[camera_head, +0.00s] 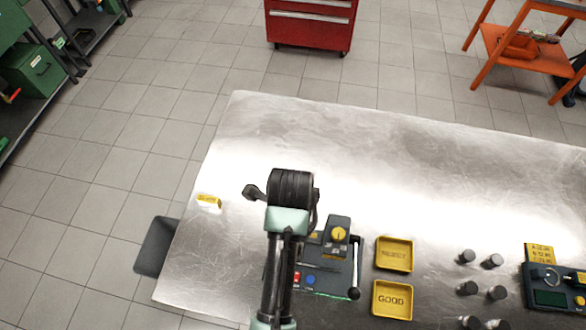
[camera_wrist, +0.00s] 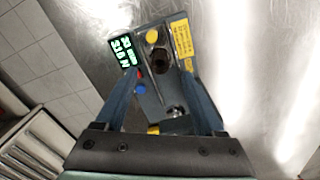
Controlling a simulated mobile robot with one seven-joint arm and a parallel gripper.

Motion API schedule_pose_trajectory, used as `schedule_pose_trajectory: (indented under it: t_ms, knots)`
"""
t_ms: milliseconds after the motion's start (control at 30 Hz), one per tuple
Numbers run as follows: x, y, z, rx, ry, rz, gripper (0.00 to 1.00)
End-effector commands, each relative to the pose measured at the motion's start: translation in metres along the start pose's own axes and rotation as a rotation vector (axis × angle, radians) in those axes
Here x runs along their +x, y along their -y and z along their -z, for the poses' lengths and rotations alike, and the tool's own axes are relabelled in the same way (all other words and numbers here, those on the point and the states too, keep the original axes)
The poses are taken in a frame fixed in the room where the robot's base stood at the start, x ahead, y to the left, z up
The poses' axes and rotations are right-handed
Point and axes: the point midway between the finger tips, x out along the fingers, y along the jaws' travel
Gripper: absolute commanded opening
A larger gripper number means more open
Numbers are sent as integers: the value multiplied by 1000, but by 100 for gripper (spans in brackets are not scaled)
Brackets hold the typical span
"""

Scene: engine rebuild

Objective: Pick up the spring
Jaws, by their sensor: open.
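My gripper (camera_wrist: 162,76) is open. In the wrist view its two blue-grey fingers reach over a dark bench device (camera_wrist: 150,98) with a green lit display. A small dark round part (camera_wrist: 160,58), possibly the spring, shows on this device between the fingertips, below a yellow knob. The fingers appear apart from it, and I cannot make out coils. In the head view the same device (camera_head: 338,262) stands just right of my arm, which partly covers it. My fingertips are hidden there.
A yellow REJECT tray (camera_head: 394,240) and a yellow GOOD tray (camera_head: 376,314) lie right of the device. Several short dark cylinders (camera_head: 467,288) stand farther right, beside another labelled device (camera_head: 543,298). The metal table's (camera_head: 330,130) far side is clear.

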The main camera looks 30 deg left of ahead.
Motion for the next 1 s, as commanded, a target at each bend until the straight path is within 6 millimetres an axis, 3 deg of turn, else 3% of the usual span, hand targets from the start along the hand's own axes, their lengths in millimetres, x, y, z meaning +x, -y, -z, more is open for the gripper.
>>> schedule_pose_trajectory:
  t_ms: [267, 600, 867, 1000]
  knots:
    - [18, 0, 2, 0, -2, -3, 71]
    - [59, 1, 3, -1, -1, -1, 71]
    - [61, 1, 3, -1, 1, 1, 71]
    - [61, 1, 3, -1, 1, 1, 49]
